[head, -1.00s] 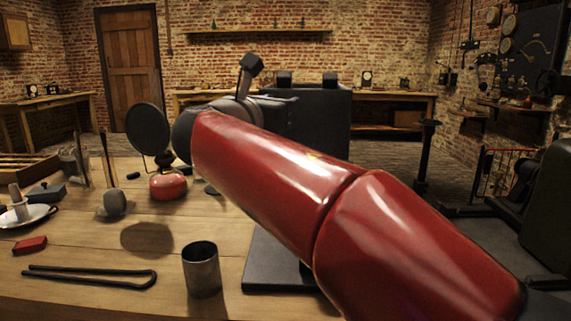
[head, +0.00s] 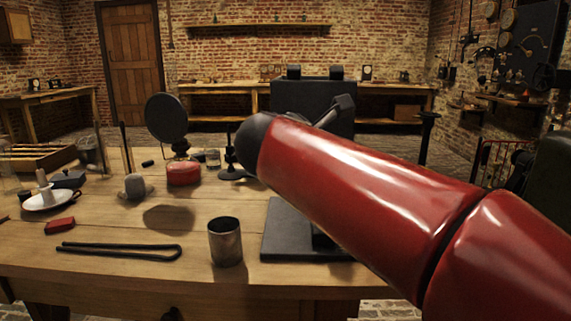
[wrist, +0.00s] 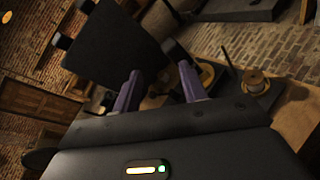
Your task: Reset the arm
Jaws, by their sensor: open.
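My red arm (head: 350,190) reaches from the lower right up over the bench to a dark joint near the picture's middle. My gripper shows in the wrist view (wrist: 160,78) with its two purple fingers apart and nothing seen between them. In the head view the fingers are hidden behind the arm; only a dark angled part (head: 338,110) shows above it. The wrist view is tilted.
On the wooden bench (head: 100,283) are a metal cup (head: 225,243), black tongs (head: 120,249), a red block (head: 60,225), a white dish (head: 42,206) and a red-based stand with a round disc (head: 166,118). A black plate (head: 290,243) lies under the arm.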

